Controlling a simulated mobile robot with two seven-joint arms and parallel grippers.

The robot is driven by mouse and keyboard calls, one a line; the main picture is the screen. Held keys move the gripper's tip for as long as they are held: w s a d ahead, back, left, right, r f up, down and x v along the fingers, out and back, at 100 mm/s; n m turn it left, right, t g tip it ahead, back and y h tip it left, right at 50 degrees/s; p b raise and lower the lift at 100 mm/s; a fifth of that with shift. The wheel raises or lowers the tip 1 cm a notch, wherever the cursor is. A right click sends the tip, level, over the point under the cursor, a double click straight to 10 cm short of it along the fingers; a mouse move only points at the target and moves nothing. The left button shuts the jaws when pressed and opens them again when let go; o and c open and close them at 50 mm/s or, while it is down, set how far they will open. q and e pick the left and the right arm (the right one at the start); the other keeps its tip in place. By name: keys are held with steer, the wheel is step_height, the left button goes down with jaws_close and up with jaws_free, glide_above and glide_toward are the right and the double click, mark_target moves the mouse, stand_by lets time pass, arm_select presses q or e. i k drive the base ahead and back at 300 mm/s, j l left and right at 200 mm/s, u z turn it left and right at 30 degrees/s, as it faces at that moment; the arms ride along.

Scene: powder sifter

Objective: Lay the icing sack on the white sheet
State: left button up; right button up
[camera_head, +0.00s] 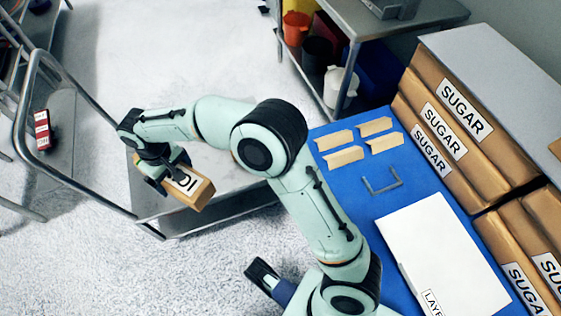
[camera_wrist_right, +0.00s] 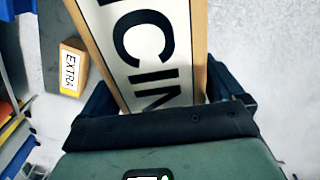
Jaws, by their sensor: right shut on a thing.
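The icing sack (camera_head: 198,192) is a tan block with a white label, partly covered by my right gripper (camera_head: 167,170). The right gripper is shut on it, above the grey trolley deck at the left. In the right wrist view the sack (camera_wrist_right: 150,50) stands between the fingers, with "ICIN" readable on its label. The white sheet (camera_head: 445,250) lies flat on the blue table mat (camera_head: 385,222) at the lower right, well apart from the sack. Its lettering is cut off at the frame edge.
The trolley deck (camera_head: 235,190) has raised rails. Sugar sacks (camera_head: 455,135) are stacked along the sheet's right side. Several tan pieces (camera_head: 345,157) and a grey bracket (camera_head: 382,183) lie behind the sheet. A box marked EXTRA (camera_wrist_right: 72,72) shows in the wrist view.

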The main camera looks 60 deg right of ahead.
mark_target(448, 257)
steer(key=k+z, duration=0.1)
steer(key=z, duration=2.8)
